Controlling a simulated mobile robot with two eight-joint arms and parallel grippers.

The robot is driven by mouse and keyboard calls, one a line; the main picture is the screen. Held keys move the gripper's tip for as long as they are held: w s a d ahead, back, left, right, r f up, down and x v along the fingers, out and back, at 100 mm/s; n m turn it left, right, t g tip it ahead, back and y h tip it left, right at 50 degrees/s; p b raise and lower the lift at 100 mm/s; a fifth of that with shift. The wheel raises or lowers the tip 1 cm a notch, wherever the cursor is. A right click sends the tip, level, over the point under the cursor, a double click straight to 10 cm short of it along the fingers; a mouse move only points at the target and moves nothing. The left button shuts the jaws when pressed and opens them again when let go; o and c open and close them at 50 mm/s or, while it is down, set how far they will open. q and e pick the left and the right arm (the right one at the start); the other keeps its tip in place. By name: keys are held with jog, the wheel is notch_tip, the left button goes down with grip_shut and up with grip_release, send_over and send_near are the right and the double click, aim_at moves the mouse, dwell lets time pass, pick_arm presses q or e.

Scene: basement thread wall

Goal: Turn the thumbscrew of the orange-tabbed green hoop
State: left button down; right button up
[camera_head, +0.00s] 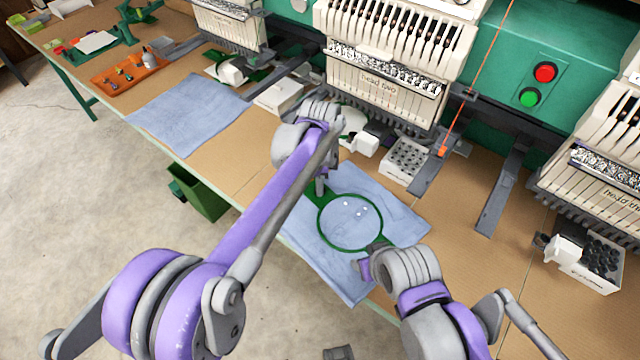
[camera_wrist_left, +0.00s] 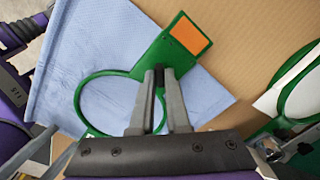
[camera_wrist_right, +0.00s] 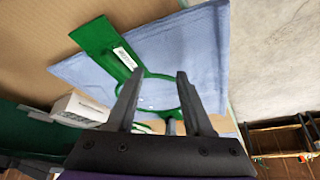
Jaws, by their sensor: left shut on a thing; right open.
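The green hoop (camera_head: 350,250) lies on a blue cloth. Its orange tab (camera_wrist_left: 190,35) shows in the left wrist view. My left gripper (camera_head: 320,190) is over the hoop's upper-left side. In the left wrist view its fingers (camera_wrist_left: 159,80) are closed on a small dark part where tab and ring meet, which appears to be the thumbscrew; they mostly hide it. My right gripper (camera_head: 368,262) is by the hoop's lower-right arm. In the right wrist view its fingers (camera_wrist_right: 157,85) stand apart with nothing held, and a white-labelled green arm (camera_wrist_right: 97,37) lies beyond.
The blue cloth (camera_head: 400,213) lies on a brown table (camera_head: 480,270). Embroidery heads (camera_head: 385,75) stand behind, with a white tray (camera_head: 405,160) below. Another hoop (camera_wrist_left: 285,110) is right of my left gripper. A second cloth (camera_head: 185,110) lies left. Bare floor is in front.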

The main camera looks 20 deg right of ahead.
pick_arm(q)
jog(key=n, duration=0.5)
jog(key=shift+n, duration=0.3)
pick_arm(e)
jog(key=shift+f, duration=0.1)
pick_arm(q)
jog(key=n, duration=1)
jog(key=shift+n, duration=2.6)
jog(key=c, duration=0.9)
grip_release()
